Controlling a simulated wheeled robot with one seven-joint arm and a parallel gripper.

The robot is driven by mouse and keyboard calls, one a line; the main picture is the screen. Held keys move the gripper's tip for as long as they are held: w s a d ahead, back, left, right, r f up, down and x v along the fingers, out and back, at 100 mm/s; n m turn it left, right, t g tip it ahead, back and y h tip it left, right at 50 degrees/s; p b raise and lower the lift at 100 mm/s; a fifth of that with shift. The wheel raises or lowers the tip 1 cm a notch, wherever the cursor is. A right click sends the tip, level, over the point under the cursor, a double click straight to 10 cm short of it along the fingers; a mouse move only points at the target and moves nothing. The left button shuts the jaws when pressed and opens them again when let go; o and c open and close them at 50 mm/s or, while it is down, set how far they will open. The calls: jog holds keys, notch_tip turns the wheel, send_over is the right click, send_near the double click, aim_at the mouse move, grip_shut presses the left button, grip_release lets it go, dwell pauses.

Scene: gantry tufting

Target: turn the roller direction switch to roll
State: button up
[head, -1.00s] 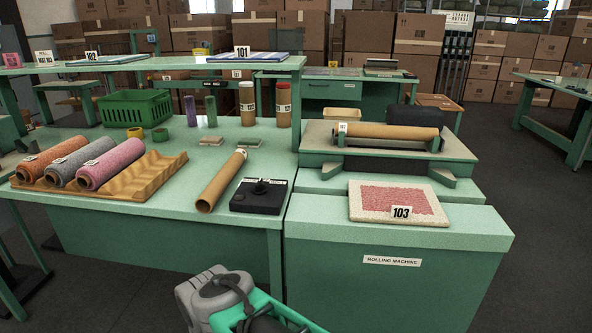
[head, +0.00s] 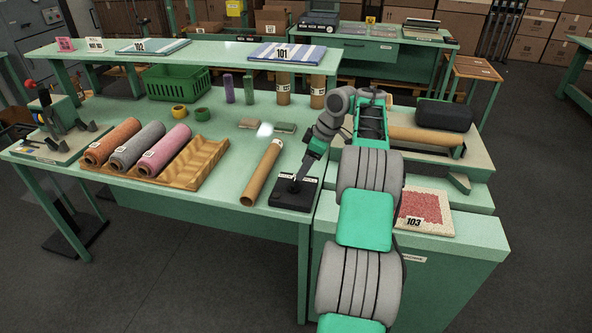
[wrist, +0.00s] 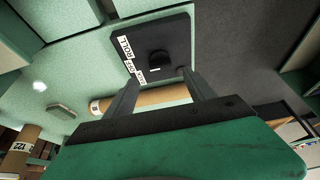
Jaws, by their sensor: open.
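The direction switch is a black box (head: 291,199) on the green table, with a round black knob (wrist: 160,62) on its top. White labels sit along one side of the box; one label (wrist: 123,46) reads ROLL, the others are too small to read surely. A short white mark shows at the knob's edge on the gripper side. My gripper (wrist: 157,76) is open, its two fingers apart on either side of the knob in the wrist view. In the head view my gripper (head: 298,178) is over the box; I cannot tell whether the fingers touch the knob.
A cardboard tube (head: 262,172) lies just left of the switch. A wooden cradle (head: 205,163) and yarn-coloured rolls (head: 166,147) lie further left. A shelf (head: 190,58) stands behind.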

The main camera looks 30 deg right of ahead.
aim_at(294, 182)
jog(key=b+x, duration=0.2)
jog(key=x, duration=0.5)
jog(key=shift+w+a, duration=0.1)
jog(key=c, duration=1.4)
